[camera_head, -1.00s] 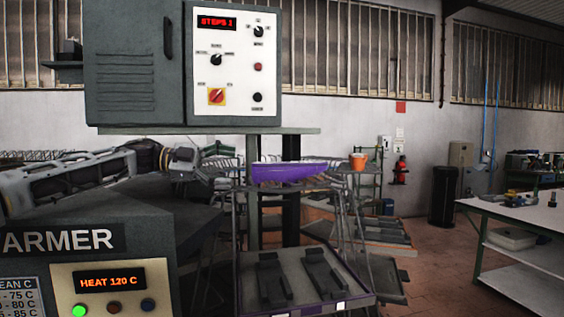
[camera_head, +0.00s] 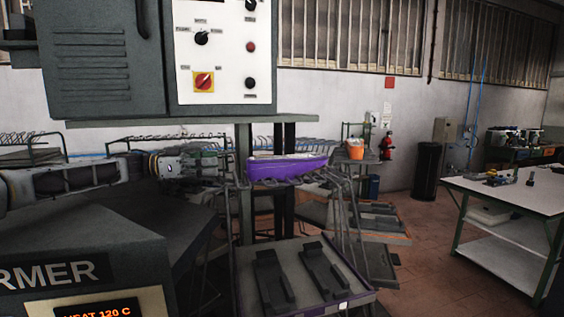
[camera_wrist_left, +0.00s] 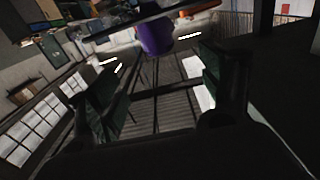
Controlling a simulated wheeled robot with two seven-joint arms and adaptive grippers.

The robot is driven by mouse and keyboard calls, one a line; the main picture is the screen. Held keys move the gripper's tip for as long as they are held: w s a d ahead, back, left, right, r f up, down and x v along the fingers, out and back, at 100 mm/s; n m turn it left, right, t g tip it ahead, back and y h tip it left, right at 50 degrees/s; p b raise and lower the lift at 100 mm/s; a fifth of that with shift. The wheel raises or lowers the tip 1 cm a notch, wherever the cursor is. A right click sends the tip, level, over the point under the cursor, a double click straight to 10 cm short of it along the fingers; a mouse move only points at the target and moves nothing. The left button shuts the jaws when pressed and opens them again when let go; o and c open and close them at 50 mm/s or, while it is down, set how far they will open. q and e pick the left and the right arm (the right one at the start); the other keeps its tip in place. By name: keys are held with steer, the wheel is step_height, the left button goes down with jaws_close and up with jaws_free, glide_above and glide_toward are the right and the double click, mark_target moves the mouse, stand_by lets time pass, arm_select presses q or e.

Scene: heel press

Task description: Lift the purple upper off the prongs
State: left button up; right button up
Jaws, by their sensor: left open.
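My left gripper (camera_head: 222,164) is just left of the upper in the head view, small and partly lost against the racks. In the left wrist view its two fingers (camera_wrist_left: 157,75) stand wide apart with nothing between them, and the upper is beyond their tips. The prongs under the upper are hard to make out. My right gripper is not shown.
A grey control cabinet (camera_head: 110,70) hangs above on the left. The heated warmer box (camera_head: 90,265) stands at the front left. A tray with dark pads (camera_head: 358,292) lies below the upper. An orange bucket (camera_head: 355,151) stands behind it. A white-topped table (camera_head: 510,197) is at the right.

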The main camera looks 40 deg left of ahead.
arm_select(q)
steer(key=shift+d, duration=0.1)
stand_by(0.3)
steer(key=p, duration=0.3)
glide_toward(258, 158)
steer(key=shift+d+f+x, duration=0.1)
steer(key=shift+x, duration=1.05)
steer(key=shift+d+f+x, duration=0.1)
steer(key=shift+f+x, duration=0.05)
steer(key=shift+x, duration=1)
steer(key=shift+s, duration=0.2)
steer(key=shift+w, duration=0.1)
steer(key=shift+p+x, duration=0.8)
steer(key=shift+x, duration=0.6)
steer(key=shift+p+x, duration=0.55)
steer(key=shift+x, duration=0.6)
steer(key=shift+c, duration=0.3)
steer(key=c, duration=1.1)
